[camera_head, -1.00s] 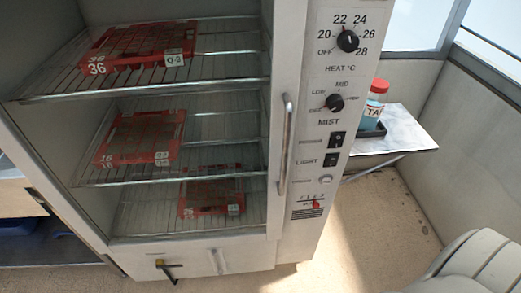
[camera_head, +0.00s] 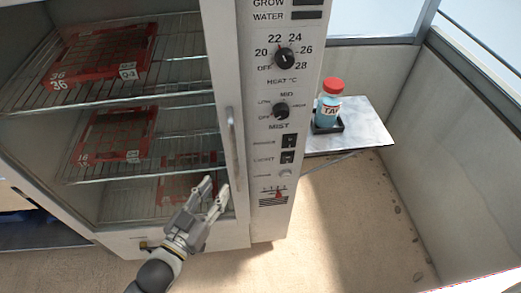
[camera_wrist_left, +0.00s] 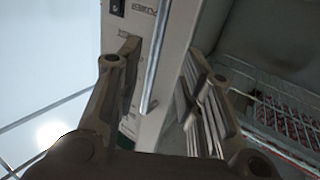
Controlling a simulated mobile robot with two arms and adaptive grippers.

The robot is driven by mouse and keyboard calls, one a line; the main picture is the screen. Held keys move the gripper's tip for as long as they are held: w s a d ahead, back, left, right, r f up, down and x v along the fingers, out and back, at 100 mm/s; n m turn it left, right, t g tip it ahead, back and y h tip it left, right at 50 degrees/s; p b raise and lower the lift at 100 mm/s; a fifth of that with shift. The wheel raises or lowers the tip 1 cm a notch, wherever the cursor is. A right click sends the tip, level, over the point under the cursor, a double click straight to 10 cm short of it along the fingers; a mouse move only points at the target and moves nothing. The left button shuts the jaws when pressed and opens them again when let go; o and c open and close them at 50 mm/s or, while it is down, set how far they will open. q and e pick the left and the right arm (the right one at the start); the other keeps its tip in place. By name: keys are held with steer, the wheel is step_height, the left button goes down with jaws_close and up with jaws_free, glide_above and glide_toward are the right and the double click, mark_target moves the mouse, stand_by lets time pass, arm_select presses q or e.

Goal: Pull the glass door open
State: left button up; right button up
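The cabinet's glass door (camera_head: 219,75) looks shut, with shelves showing behind it. Its long vertical metal handle (camera_head: 233,145) is at the door's right edge, beside the control panel. My left gripper (camera_head: 216,184) is open and empty, in front of the door's lower right part, near the handle's lower end. In the left wrist view, the handle (camera_wrist_left: 158,60) runs between the two spread fingers of the left gripper (camera_wrist_left: 160,60), with space on both sides. I cannot tell how far in front of the fingertips it is. My right gripper is not in view.
The control panel (camera_head: 278,140) with knobs and switches is right of the handle. A metal side shelf (camera_head: 365,130) carries a red-capped bottle (camera_head: 328,105) in a black holder. Red trays (camera_head: 105,135) sit on the wire shelves. The floor (camera_head: 340,220) at lower right is clear.

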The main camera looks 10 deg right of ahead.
mark_target(234, 162)
arm_select(q)
steer(key=x, duration=0.3)
steer(key=p+x, duration=0.1)
steer(key=x, duration=0.2)
steer(key=r+p+x, duration=0.1)
steer(key=x, duration=0.2)
steer(key=shift+d+r, duration=0.1)
steer(key=shift+d, duration=0.15)
steer(key=shift+w+d, duration=0.4)
steer(key=shift+w, duration=0.2)
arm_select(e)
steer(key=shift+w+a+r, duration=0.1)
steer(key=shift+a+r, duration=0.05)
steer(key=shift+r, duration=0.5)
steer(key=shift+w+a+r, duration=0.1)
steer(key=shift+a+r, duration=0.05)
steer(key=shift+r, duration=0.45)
arm_select(q)
jaws_close()
